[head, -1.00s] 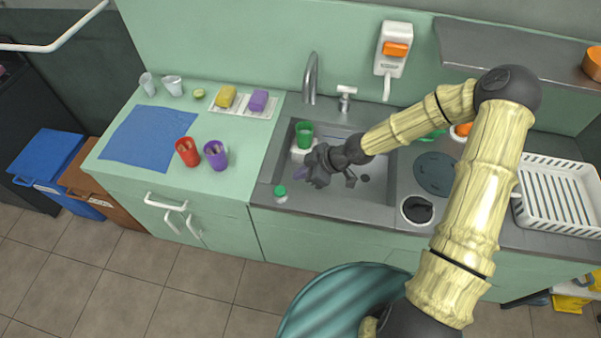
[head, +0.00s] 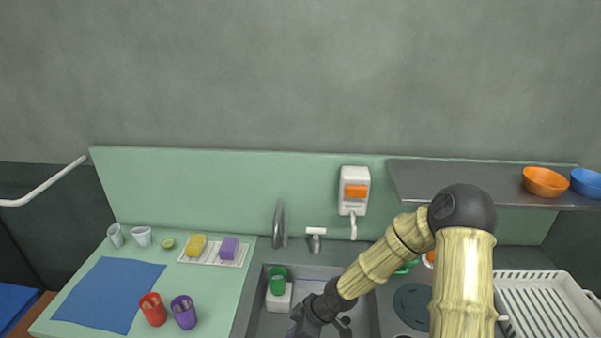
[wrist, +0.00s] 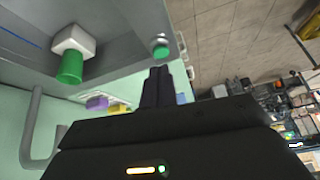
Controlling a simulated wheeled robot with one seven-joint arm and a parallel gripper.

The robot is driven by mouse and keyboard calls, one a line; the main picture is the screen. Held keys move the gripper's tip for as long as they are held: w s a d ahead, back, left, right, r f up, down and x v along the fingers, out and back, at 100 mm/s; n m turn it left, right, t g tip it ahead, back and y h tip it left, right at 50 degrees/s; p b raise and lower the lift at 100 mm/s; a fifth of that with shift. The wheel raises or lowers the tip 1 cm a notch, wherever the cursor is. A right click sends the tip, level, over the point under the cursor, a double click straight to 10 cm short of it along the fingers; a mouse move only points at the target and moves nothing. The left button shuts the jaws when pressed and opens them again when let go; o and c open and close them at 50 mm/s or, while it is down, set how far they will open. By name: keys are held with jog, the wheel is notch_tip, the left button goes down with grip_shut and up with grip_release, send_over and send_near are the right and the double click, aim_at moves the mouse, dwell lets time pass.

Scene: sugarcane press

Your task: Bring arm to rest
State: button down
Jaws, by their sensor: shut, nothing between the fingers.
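My arm reaches in from the lower right in the head view, bent at a dark elbow joint. My gripper (head: 308,322) hangs over the sink (head: 255,310) near the bottom edge of the head view, partly cut off. In the wrist view my gripper's fingers (wrist: 157,87) are together with nothing between them. A green-topped item (wrist: 160,50) appears just beyond the fingertips in the wrist view.
The faucet (head: 280,225) rises behind the sink. A shelf (head: 450,190) holds bowls. A white dish rack (head: 540,305) is at right.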

jog(key=s+d+r+m+h, duration=0.3)
jog(key=s+d+r+m, duration=0.2)
jog(key=d+r+m, duration=0.2)
jog(key=s+d+r+m+t+h, duration=0.1)
jog(key=s+d+r+m+h, duration=0.2)
jog(key=s+d+r+m, duration=0.2)
jog(key=d+r+m, duration=0.3)
jog(key=d+r, duration=0.2)
jog(key=shift+s+t, duration=0.25)
jog(key=shift+t, duration=0.05)
